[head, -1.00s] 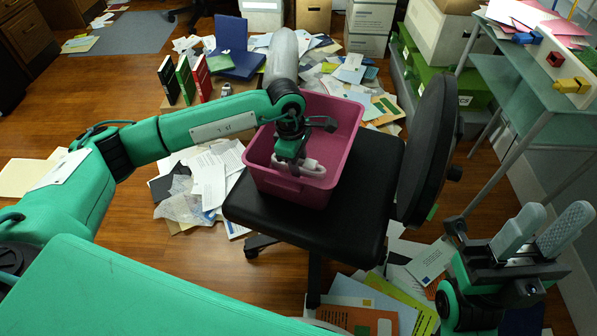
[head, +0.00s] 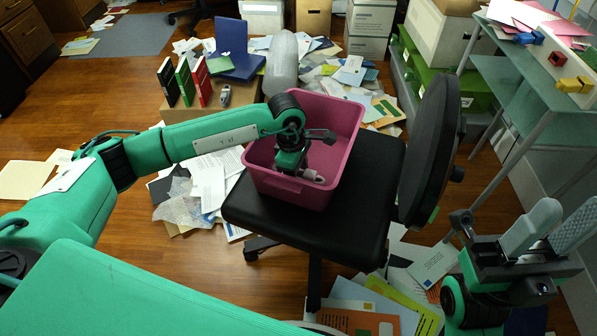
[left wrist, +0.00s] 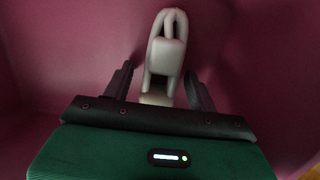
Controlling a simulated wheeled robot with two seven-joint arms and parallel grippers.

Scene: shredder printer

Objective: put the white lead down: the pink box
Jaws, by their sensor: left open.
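The pink box (head: 345,115) stands on the black seat of an office chair. My left gripper (head: 298,172) is down inside it. In the left wrist view my left gripper (left wrist: 160,82) is open, its two dark fingers apart. The white lead (left wrist: 166,50), a looped bundle, lies between and beyond the fingers against the pink inside of the box. In the head view only a small part of the white lead (head: 314,176) shows beside the gripper. My right gripper (head: 550,232) is open and empty at the lower right, its pale fingers apart.
The chair's black backrest (head: 432,150) rises right of the box. A glass-shelved table (head: 535,85) stands at the right. A carton (head: 240,100) with upright binders (head: 185,80) is behind the box. Papers litter the floor around the chair.

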